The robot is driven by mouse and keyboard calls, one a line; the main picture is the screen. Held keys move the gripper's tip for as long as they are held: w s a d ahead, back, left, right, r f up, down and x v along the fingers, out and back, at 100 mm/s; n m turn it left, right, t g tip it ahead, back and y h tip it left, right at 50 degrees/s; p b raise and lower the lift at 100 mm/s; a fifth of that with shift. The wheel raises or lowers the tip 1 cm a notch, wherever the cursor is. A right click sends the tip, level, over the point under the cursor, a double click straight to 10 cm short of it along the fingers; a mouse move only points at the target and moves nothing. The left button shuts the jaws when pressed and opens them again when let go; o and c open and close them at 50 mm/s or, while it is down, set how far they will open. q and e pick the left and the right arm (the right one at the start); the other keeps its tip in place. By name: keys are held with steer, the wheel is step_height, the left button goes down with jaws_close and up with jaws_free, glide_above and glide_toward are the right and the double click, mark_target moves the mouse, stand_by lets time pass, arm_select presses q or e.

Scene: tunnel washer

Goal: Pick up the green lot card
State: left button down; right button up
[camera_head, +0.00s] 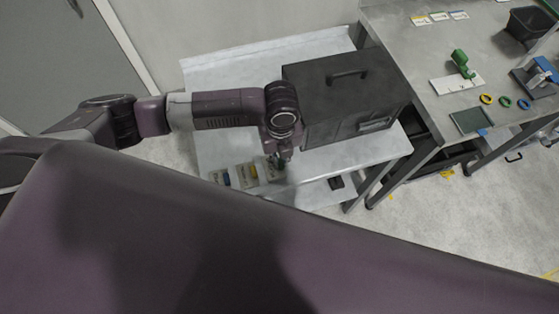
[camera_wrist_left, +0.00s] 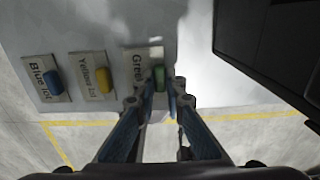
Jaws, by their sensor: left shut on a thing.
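The green lot card (camera_wrist_left: 141,62) is a pale label marked "Gree…" with a green grip block (camera_wrist_left: 159,76); part of its lettering is covered. My left gripper (camera_wrist_left: 159,100) has its fingertips on either side of the green block and is shut on it. I cannot tell whether the card is clear of the shelf. In the head view my left gripper (camera_head: 280,160) points down at the front of the white shelf (camera_head: 225,120) and partly hides the card. My right gripper is not in view.
The yellow lot card (camera_wrist_left: 92,75) and blue lot card (camera_wrist_left: 47,78) lie beside the green one. A dark box with a handle (camera_head: 335,95) stands close to the right of my left gripper. A grey table (camera_head: 400,50) further right holds small items.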

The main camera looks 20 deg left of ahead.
mark_target(280, 163)
arm_select(q)
step_height(280, 163, up, 20)
steer(key=b, duration=0.2)
steer(key=shift+f, duration=0.25)
